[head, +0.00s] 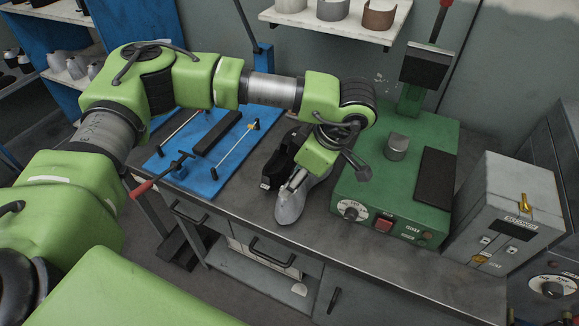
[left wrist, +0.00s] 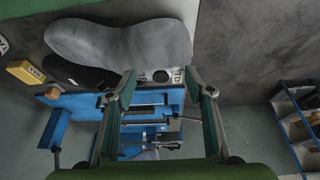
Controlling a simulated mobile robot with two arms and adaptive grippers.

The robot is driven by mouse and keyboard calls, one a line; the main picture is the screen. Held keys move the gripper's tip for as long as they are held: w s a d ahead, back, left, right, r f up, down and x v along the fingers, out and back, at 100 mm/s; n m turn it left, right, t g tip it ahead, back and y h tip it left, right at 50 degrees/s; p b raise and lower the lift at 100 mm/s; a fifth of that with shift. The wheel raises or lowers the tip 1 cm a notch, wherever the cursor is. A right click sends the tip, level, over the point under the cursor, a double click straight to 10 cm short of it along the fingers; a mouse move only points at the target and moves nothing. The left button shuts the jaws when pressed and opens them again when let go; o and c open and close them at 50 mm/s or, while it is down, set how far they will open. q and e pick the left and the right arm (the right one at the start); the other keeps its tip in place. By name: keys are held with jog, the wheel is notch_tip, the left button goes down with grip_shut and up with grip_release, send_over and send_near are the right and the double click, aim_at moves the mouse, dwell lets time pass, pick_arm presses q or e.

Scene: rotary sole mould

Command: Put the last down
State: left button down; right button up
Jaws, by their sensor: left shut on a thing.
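The last (head: 290,207) is a smooth grey foot shape above the front of the dark bench, left of the green machine. My left gripper (head: 295,181) reaches down from above and is shut on it. In the left wrist view the last (left wrist: 120,42) shows its long grey sole side across the top, beyond the fingertips of my left gripper (left wrist: 160,82). The fingers and wrist hide part of the last in the head view. I cannot tell whether it touches the bench. My right gripper is not in view.
A black shoe-like object (head: 283,160) stands close behind the last. The green machine (head: 350,192) is just right, with a grey control box (head: 505,215) beyond. A blue fixture plate (head: 185,160) lies left. The bench's front strip (head: 345,245) is clear.

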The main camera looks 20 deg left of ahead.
pick_arm(q)
jog(key=shift+a+f+p, duration=0.1)
jog(key=shift+f+p, duration=0.2)
jog(key=shift+f, duration=0.65)
jog(key=c, duration=1)
grip_release()
jog(key=shift+s, duration=0.1)
